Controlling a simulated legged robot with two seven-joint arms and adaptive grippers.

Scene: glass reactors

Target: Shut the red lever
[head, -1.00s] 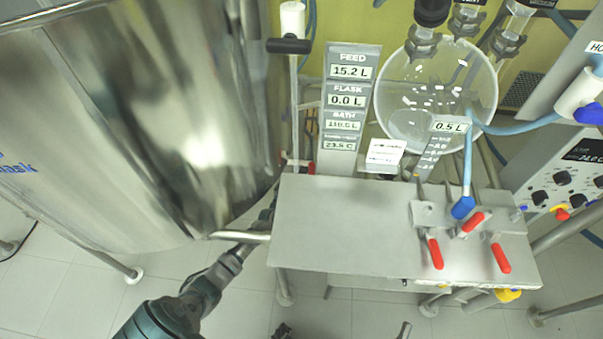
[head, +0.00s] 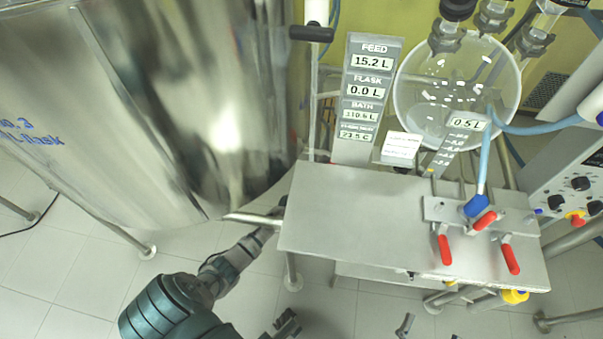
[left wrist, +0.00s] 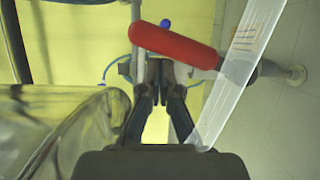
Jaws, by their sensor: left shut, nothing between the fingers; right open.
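A red lever (left wrist: 175,45) lies close in front of my left gripper in the left wrist view. It slants slightly down to the right and joins a grey metal piece. My left gripper (left wrist: 160,70) is shut and empty, its fingertips just below the lever; I cannot tell whether they touch. In the head view my left gripper (head: 275,217) is at the grey bench's left edge, partly hidden. That lever is not clearly visible there. Three other red levers (head: 445,249) (head: 485,220) (head: 511,259) are on the bench's right part. My right gripper (head: 430,331) is open at the bottom edge, mostly cut off.
A large shiny tank (head: 190,110) fills the left, with a metal pipe (head: 252,219) reaching the grey bench (head: 350,215). A round glass flask (head: 455,90) and a display column (head: 368,90) stand behind. Tiled floor (head: 340,305) shows below the bench.

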